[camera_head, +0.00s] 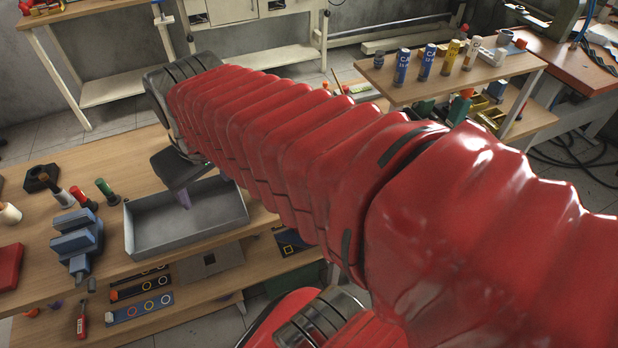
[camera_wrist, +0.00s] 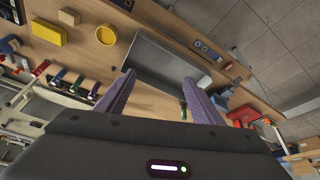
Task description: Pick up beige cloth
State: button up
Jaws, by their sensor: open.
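I cannot make out a beige cloth in either view. My gripper (camera_wrist: 159,77) is open, with two purple fingers spread apart and nothing seen between them. In the head view it hangs over the left workbench, above the grey tray (camera_head: 150,245), and only a bit of a purple finger shows. The rest of it is hidden by my dark wrist. In the wrist view the grey tray (camera_wrist: 142,50) lies beyond the fingertips.
A blue vise (camera_head: 75,240), a red box (camera_head: 9,266) and red and green-handled tools stand left of the tray. Several labelled cylinders (camera_head: 402,67) stand on the right shelf. A yellow block (camera_wrist: 48,32) and yellow round piece (camera_wrist: 107,34) show in the wrist view.

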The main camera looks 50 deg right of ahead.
jog(key=s+d+f+m+g, duration=0.1)
jog(key=d+f, duration=0.3)
jog(key=d, duration=1)
jog(key=d+f+m+g+y, duration=0.1)
jog(key=d+f+m+g, duration=0.2)
jog(key=d, duration=1.2)
jog(key=shift+s+f+m, duration=0.3)
jog(key=shift+s+f, duration=0.1)
jog(key=shift+f, duration=0.4)
jog(key=shift+d, duration=0.1)
notch_tip(320, 180, down, 8)
jog(key=shift+f, duration=0.3)
jog(key=shift+d+f, duration=0.1)
jog(key=shift+f, duration=2.5)
